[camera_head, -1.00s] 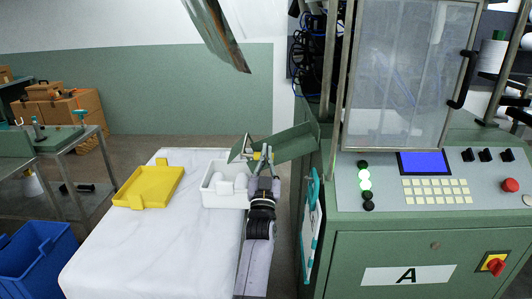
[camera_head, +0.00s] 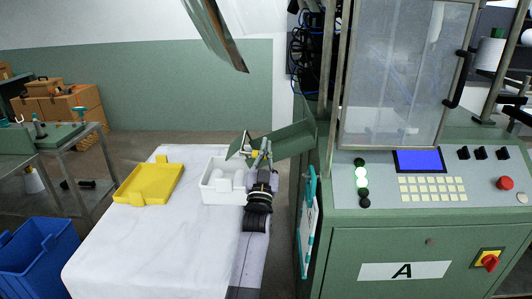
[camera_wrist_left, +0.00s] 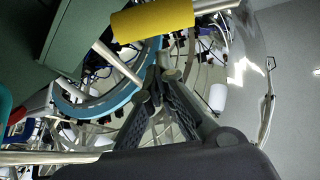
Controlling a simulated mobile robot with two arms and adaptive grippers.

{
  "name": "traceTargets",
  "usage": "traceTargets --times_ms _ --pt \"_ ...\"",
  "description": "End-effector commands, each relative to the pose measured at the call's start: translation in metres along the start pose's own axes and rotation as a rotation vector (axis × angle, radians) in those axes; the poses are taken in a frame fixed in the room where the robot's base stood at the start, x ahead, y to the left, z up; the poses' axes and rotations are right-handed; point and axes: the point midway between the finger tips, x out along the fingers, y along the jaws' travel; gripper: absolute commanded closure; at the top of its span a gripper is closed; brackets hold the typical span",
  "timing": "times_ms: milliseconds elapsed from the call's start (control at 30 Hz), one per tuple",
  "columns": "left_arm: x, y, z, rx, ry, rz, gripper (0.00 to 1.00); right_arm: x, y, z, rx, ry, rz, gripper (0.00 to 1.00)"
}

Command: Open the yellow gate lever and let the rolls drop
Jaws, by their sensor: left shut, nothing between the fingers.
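The green chute (camera_head: 290,140) slopes from the knitting machine towards the covered table. The yellow gate lever (camera_head: 254,154) shows as a small patch at its lower end, partly hidden by my gripper. In the left wrist view the lever is a thick yellow bar (camera_wrist_left: 152,20). My left gripper (camera_head: 264,146) is shut and empty beside the lever. In the wrist view its closed fingertips (camera_wrist_left: 164,62) lie just below the yellow bar; I cannot tell whether they touch. My right gripper is not in view.
A yellow tray (camera_head: 150,198) lies on the white-covered table (camera_head: 150,245), left of the box. The green machine cabinet (camera_head: 400,240) stands close on the right. A blue crate (camera_head: 38,258) is on the floor at left. The table's front is clear.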

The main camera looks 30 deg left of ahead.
Motion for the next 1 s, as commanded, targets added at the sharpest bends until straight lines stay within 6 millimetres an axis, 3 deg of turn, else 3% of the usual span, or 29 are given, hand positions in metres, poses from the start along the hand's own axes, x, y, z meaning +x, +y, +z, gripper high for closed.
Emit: traceTargets --times_ms 33,100,300,500,1000 --pt "0.013 -0.003 -0.018 0.0 0.006 0.0 1.0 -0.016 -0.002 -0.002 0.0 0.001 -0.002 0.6" --pt "-0.01 -0.001 -0.009 0.0 -0.004 0.003 1.0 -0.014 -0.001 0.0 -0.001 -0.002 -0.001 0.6" --pt "-0.056 -0.001 -0.01 0.0 0.001 0.001 1.0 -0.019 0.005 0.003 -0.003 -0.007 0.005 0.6" --pt "-0.083 0.0 -0.011 -0.001 0.005 0.001 1.0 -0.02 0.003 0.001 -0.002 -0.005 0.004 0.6" --pt "-0.091 -0.001 -0.011 0.0 0.007 0.0 1.0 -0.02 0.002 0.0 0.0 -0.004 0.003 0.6"
